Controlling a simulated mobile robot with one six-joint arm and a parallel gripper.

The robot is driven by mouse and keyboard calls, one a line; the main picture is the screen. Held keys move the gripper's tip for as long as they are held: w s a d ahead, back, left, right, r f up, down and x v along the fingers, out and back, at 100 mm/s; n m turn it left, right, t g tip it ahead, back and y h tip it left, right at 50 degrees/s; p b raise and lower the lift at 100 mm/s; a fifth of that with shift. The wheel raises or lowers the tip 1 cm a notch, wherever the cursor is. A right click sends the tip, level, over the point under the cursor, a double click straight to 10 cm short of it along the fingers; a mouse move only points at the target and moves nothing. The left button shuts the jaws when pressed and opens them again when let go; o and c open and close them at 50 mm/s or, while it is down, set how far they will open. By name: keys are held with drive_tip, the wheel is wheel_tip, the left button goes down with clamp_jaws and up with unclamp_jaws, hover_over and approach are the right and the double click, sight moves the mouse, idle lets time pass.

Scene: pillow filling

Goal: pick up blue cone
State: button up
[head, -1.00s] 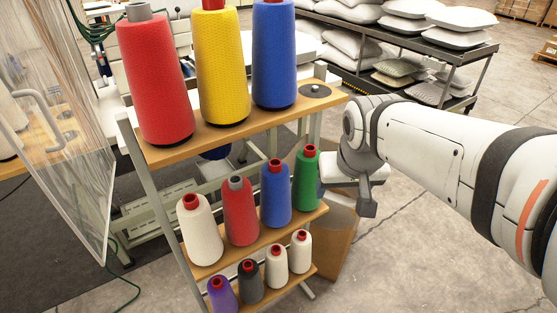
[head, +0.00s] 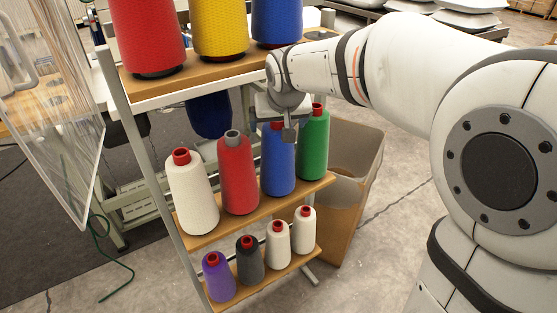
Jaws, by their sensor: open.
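A blue cone (head: 278,165) with a red tip stands upright on the middle shelf, between a red cone (head: 238,175) and a green cone (head: 314,145). My gripper (head: 286,130) is open at the top of this blue cone, and one grey finger hangs in front of its upper part. The gripper hides part of the red tip. I cannot tell whether the fingers straddle it or touch it. A larger blue cone (head: 276,22) stands on the top shelf, cut off by the upper edge of the view.
The top shelf (head: 190,76) holds large red and yellow cones, close above my gripper. A white cone (head: 193,195) stands left on the middle shelf. Several small cones stand below. A brown bin (head: 350,195) stands right of the rack; a clear curtain (head: 50,100) hangs left.

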drive_tip(key=x, duration=0.3)
drive_tip(key=shift+w+f, duration=0.15)
drive_tip(key=shift+f, duration=0.2)
drive_tip(key=shift+r, duration=0.1)
drive_tip(key=shift+c, duration=0.5)
drive_tip(key=c, duration=1.8)
drive_tip(key=shift+c, duration=0.5)
drive_tip(key=shift+r, duration=0.1)
